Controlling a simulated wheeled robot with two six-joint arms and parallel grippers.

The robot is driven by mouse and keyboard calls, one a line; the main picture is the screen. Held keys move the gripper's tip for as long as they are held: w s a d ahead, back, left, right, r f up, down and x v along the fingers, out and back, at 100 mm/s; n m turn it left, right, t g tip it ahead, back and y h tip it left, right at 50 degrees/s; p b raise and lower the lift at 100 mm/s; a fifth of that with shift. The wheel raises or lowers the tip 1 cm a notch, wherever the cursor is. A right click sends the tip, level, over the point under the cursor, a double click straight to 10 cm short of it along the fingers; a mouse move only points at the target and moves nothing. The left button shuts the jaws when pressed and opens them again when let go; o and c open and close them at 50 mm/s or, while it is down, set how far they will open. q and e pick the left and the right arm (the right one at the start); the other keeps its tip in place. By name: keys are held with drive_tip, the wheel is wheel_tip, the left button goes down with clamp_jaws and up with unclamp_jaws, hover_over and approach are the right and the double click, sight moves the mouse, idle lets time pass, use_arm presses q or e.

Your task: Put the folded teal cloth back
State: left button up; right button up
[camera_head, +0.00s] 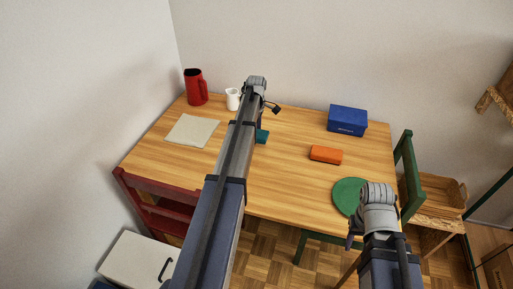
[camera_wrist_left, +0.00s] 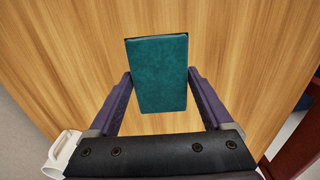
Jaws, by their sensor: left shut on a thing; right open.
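The folded teal cloth (camera_wrist_left: 158,85) is a flat rectangle between the two fingers of my left gripper (camera_wrist_left: 160,74), which is shut on it over the wooden table. In the head view, part of the teal cloth (camera_head: 262,136) shows beside my left arm, which hides the rest and most of the left gripper. I cannot tell whether the cloth touches the table. My right gripper (camera_head: 355,236) is open and empty, low at the table's front right by a round green mat (camera_head: 346,193).
The table (camera_head: 285,185) also holds a pale flat cloth (camera_head: 192,130), a red jug (camera_head: 195,88), a white mug (camera_head: 232,99), an orange block (camera_head: 326,155) and a blue box (camera_head: 347,120). A red chair (camera_head: 160,205) and a green chair (camera_head: 408,175) stand at its sides. The front middle is clear.

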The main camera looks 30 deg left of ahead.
sight(256, 147)
use_arm(q)
drive_tip(key=shift+f+b, duration=1.95)
drive_tip(key=shift+f, duration=0.55)
drive_tip(key=shift+f, duration=0.1)
drive_tip(key=shift+f+b, duration=0.15)
drive_tip(key=shift+b, duration=0.15)
drive_tip(key=o, duration=1)
drive_tip(key=shift+r, duration=0.25)
wheel_tip(256, 147, up, 12)
drive_tip(key=p, duration=1.2)
drive_tip(key=shift+r+p, duration=0.1)
drive_tip(key=shift+p, duration=0.25)
